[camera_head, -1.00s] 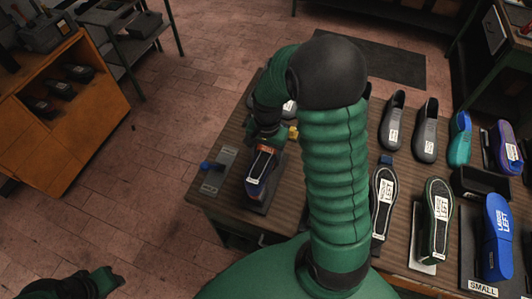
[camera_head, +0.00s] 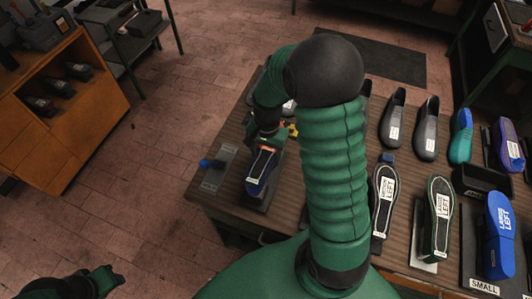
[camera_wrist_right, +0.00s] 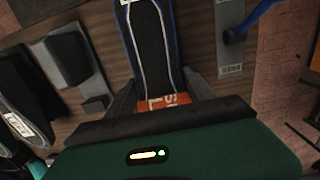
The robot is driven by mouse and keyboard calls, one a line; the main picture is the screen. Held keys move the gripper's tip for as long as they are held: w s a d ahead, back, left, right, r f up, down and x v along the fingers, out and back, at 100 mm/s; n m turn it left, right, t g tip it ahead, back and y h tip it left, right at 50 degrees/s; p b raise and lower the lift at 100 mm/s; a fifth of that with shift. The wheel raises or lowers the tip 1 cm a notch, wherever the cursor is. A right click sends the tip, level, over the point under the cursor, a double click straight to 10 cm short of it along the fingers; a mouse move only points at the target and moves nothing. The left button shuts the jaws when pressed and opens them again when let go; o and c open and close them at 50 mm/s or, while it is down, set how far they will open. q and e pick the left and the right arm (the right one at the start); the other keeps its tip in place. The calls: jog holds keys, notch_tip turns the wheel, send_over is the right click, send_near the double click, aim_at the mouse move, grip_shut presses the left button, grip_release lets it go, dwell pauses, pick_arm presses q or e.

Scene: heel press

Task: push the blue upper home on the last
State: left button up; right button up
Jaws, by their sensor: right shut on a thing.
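The blue upper (camera_head: 259,183) sits sole-up on a dark stand at the left end of the table. In the right wrist view its dark sole (camera_wrist_right: 150,45) has blue edges, and an orange label (camera_wrist_right: 168,107) shows at the near end. My right gripper (camera_head: 267,143) is at that end, partly hidden by my own arm in the head view. Its fingers (camera_wrist_right: 158,95) lie on both sides of the labelled end, shut on it. The last inside is hidden. My left gripper (camera_head: 103,279) is at the lower left, away from the table, its jaws unclear.
A grey plate with a blue lever (camera_head: 210,164) stands close left of the upper. Several shoes and soles, such as a white-labelled sole (camera_head: 384,195) and a blue piece (camera_head: 498,235), fill the table's right side. A wooden cabinet (camera_head: 60,110) stands far left across open floor.

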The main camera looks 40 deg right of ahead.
jog(key=shift+f, duration=0.3)
dwell(0.4)
jog(key=o, duration=1.7)
jog(key=shift+c, duration=0.2)
notch_tip(320, 180, up, 17)
jog(key=b, duration=0.1)
jog(key=shift+w+d+f, duration=0.15)
jog(key=shift+w+d, duration=0.05)
jog(key=shift+d, duration=0.15)
jog(key=shift+s+f, duration=0.1)
